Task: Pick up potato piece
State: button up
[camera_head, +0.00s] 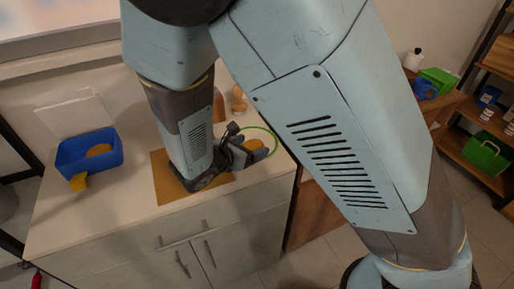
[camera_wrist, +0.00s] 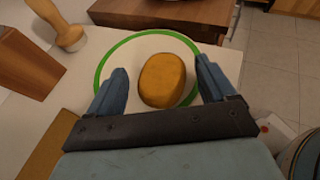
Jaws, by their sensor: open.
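The potato piece (camera_wrist: 163,80) is an orange-brown rounded lump on the white counter, inside a green ring (camera_wrist: 118,51). In the wrist view it lies between the two blue fingers of my gripper (camera_wrist: 162,88), which are open with a gap on each side of it. In the head view my gripper (camera_head: 249,151) is at the counter's right end, and the potato piece (camera_head: 253,145) shows partly between the fingers, beside the green ring (camera_head: 273,137). Whether the fingers touch it cannot be seen; they look apart from it.
A blue bin (camera_head: 88,152) with an orange piece inside stands at the counter's left. A brown mat (camera_head: 166,187) lies under my arm. A wooden block (camera_wrist: 25,62) and a wooden knobbed tool (camera_wrist: 69,36) stand left of the ring. White counter (camera_head: 110,205) is clear at the front.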

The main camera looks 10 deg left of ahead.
jog(key=shift+c, duration=0.2)
jog(key=c, duration=1.1)
jog(key=shift+r, duration=0.1)
jog(key=shift+r, duration=0.25)
jog(key=r, duration=0.3)
jog(key=shift+s+r, duration=0.15)
jog(key=shift+s, duration=0.15)
jog(key=s+r, duration=0.9)
jog(key=s, duration=0.4)
jog(key=shift+s+a, duration=0.15)
jog(key=shift+a, duration=0.3)
